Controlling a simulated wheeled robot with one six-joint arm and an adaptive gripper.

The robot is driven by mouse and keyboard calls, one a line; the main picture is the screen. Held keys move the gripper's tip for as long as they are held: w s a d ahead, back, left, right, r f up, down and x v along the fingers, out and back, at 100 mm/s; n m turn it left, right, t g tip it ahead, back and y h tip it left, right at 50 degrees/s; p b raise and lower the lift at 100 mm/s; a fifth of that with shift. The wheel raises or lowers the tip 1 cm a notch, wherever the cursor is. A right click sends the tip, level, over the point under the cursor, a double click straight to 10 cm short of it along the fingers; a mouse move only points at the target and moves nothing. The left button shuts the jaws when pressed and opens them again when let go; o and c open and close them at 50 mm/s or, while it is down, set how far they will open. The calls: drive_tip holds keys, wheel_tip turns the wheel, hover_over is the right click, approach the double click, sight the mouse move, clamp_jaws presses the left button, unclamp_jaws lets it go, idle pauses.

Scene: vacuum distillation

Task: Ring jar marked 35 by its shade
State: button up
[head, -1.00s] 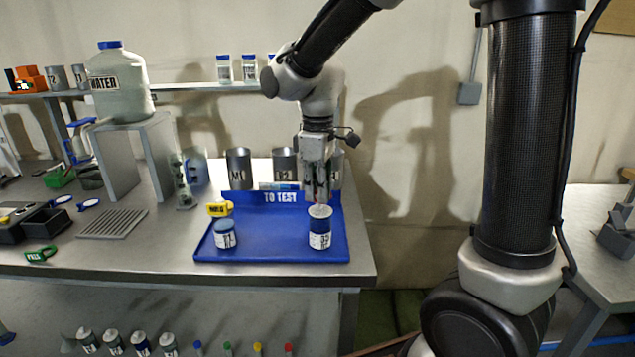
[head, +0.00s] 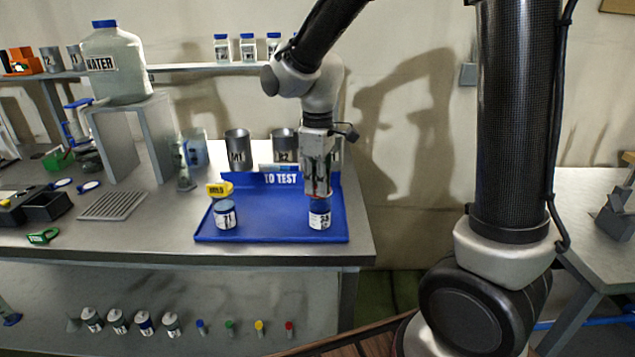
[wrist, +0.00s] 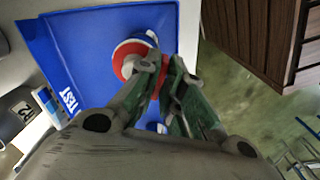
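The jar marked 35 (head: 320,220) stands on the right side of the blue TO TEST tray (head: 270,232), and its label is small but legible. A red ring (wrist: 124,60) shows at the jar's top in the wrist view, around or just over its white lid (wrist: 132,50). I cannot tell how far down it sits. My gripper (head: 318,194) points down right above this jar. In the wrist view its fingers (wrist: 164,66) are close together with part of the red ring between them. The fingers hide the ring's near side.
A second jar (head: 225,215) stands at the tray's left, beside a yellow tag (head: 219,189). Metal cups (head: 238,149) stand behind the tray. A water jug (head: 114,65) sits on a stand at left. The tray's middle is clear.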

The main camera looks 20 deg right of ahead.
drive_tip(key=o, duration=0.3)
drive_tip(key=shift+o, duration=0.2)
drive_tip(key=shift+r, duration=0.1)
wheel_tip(320, 180, up, 12)
idle(0.5)
